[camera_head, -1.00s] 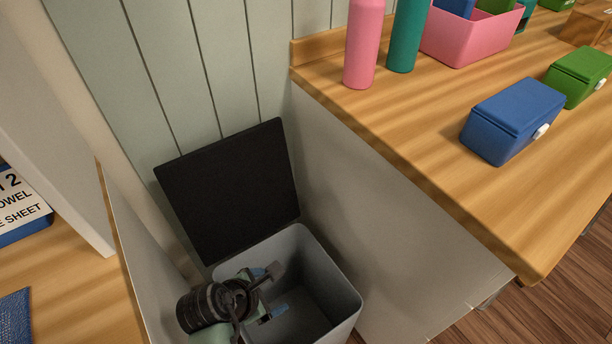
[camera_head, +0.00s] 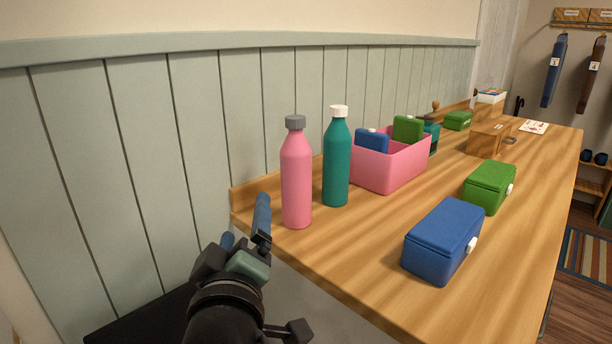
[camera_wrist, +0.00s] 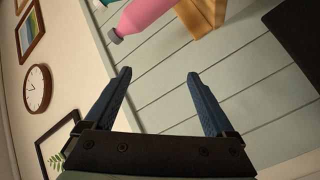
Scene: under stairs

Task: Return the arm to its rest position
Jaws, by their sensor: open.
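My gripper (camera_head: 244,220) is raised in front of the panelled wall, just left of the counter's near end. It is open and empty; in the wrist view its two blue fingers (camera_wrist: 160,75) stand wide apart with only wall panels between them. The nearest object is a pink bottle (camera_head: 297,180) with a grey cap, upright on the counter to the right of the fingers. It also shows at the top of the wrist view (camera_wrist: 150,14), apart from the fingers.
A wooden counter (camera_head: 370,285) runs along the right. It holds a teal bottle (camera_head: 336,165), a pink bin (camera_head: 385,172), a blue box (camera_head: 440,240), a green box (camera_head: 489,187) and a wooden box (camera_head: 484,142). A black lid (camera_head: 140,318) is at lower left.

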